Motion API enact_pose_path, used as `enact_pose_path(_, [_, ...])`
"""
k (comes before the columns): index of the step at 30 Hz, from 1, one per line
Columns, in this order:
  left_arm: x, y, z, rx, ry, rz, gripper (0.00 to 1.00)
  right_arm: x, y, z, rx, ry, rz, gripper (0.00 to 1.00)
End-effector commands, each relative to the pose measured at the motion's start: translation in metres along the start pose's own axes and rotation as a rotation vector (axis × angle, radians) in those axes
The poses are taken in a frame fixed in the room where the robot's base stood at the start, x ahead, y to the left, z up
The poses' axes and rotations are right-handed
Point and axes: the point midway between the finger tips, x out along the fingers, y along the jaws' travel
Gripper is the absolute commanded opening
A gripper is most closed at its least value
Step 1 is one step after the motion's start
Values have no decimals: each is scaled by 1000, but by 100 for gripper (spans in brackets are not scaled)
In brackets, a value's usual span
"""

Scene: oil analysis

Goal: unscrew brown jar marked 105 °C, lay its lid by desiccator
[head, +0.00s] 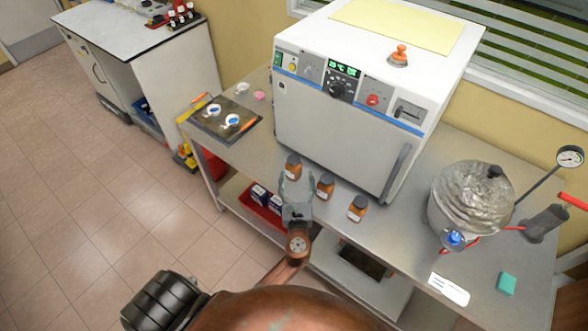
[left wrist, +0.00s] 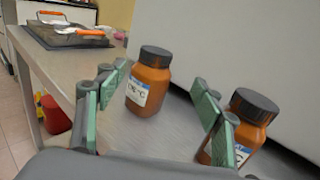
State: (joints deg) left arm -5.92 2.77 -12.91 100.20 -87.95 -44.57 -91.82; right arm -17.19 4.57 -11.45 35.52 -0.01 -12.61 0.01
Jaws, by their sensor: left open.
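Three brown jars with dark lids stand upright in a row before the white oven: a left jar (head: 293,168), a middle jar (head: 325,186) and a right jar (head: 357,208). My left gripper (head: 297,186) is open and empty, low beside the left jar. In the left wrist view a jar (left wrist: 148,82) stands beyond and between the open fingers (left wrist: 160,97); its label ends in °C, its number is not clear. Another jar (left wrist: 245,122) is partly behind the right finger. A domed, foil-like vessel (head: 470,205), apparently the desiccator, stands at the right. My right gripper is out of view.
The white oven (head: 350,110) stands close behind the jars. A dark tray (head: 225,118) with small dishes lies at left. A gauge (head: 570,157), a pump (head: 545,222), a white card (head: 449,289) and a green block (head: 507,283) surround the vessel. Bench is clear between right jar and vessel.

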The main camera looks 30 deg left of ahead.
Motion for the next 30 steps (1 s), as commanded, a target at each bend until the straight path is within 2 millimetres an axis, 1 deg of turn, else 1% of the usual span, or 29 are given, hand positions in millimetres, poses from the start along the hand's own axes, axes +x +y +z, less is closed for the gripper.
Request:
enact_pose_path(4, [16,0,0,2,-2,0,62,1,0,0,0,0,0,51])
enact_pose_path(11, [35,5,1,-1,0,2,62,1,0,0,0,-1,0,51])
enact_pose_path(15, [56,10,2,-2,-1,2,62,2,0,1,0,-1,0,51])
enact_pose_path(18, [69,10,1,-2,-1,3,62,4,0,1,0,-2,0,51])
enact_pose_path(21, [74,10,1,-3,0,2,62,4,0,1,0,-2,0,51])
enact_pose_path(26, [74,10,1,-3,1,2,62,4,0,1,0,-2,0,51])
enact_pose_path(30, [74,10,1,-3,1,3,53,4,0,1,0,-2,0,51])
